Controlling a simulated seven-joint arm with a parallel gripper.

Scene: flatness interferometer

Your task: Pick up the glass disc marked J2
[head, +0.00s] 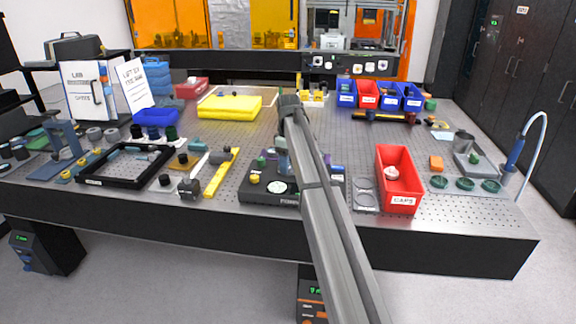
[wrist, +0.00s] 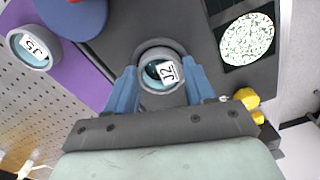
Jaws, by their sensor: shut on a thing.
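The glass disc marked J2 (wrist: 158,80) shows in the wrist view as a teal disc in a grey rim, with a white label. It sits at a round grey seat (wrist: 160,47) on a dark grey block; whether it still touches the seat I cannot tell. My gripper (wrist: 163,82) has its two blue fingers shut on the disc, one on each side. In the head view my gripper (head: 283,157) is over the dark instrument (head: 268,197) at the bench's front, and my arm hides part of it; I cannot make out the disc there.
A similar disc marked J5 (wrist: 33,47) sits on a purple surface to the left. A blue round part (wrist: 75,14) is near it. A speckled round screen (wrist: 247,40) and yellow knobs (wrist: 247,98) lie right. A red bin (head: 397,180) stands right of my arm.

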